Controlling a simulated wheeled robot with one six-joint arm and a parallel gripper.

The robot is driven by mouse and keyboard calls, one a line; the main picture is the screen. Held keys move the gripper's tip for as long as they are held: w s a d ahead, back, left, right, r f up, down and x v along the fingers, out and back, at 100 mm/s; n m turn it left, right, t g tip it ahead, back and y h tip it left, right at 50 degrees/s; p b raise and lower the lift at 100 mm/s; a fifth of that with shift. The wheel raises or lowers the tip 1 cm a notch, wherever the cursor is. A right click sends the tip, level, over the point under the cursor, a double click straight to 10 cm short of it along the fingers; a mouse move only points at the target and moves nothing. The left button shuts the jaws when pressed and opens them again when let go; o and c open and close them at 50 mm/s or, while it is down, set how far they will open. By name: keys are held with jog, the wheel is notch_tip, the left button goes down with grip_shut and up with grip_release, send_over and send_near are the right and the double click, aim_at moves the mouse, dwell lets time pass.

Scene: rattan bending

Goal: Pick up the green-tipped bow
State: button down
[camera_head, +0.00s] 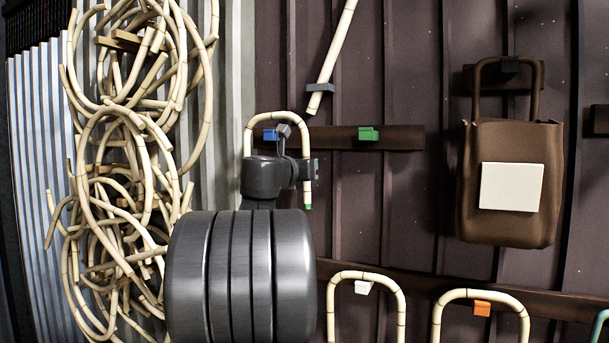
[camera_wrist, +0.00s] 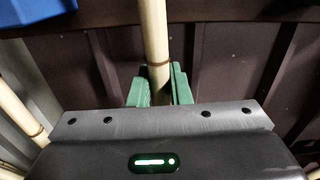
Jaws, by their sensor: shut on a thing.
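The green-tipped bow (camera_head: 278,116) is a pale, upside-down U of jointed rattan in the head view. Its right leg ends in a green tip (camera_head: 308,207); its left leg goes down behind my wrist. My gripper (camera_head: 307,169) is shut on the right leg, above the green tip. In the wrist view, the pale leg (camera_wrist: 154,35) runs down between the green fingers of my gripper (camera_wrist: 160,86). The bow's arch is above the blue peg (camera_head: 270,134), with a gap showing between them.
A green peg (camera_head: 368,134) sits bare on the same dark rail (camera_head: 400,138). Other bows hang below at a white peg (camera_head: 363,287) and an orange peg (camera_head: 482,308). A brown bag (camera_head: 507,225) hangs at right. Tangled rattan (camera_head: 130,190) fills the left. A straight pole (camera_head: 335,52) is above.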

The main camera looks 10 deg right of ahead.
notch_tip(320, 180, up, 15)
jog(key=p, duration=0.1)
send_over(306, 129)
jog(key=shift+w, duration=0.15)
dwell(0.5)
jog(key=shift+d+f, duration=0.1)
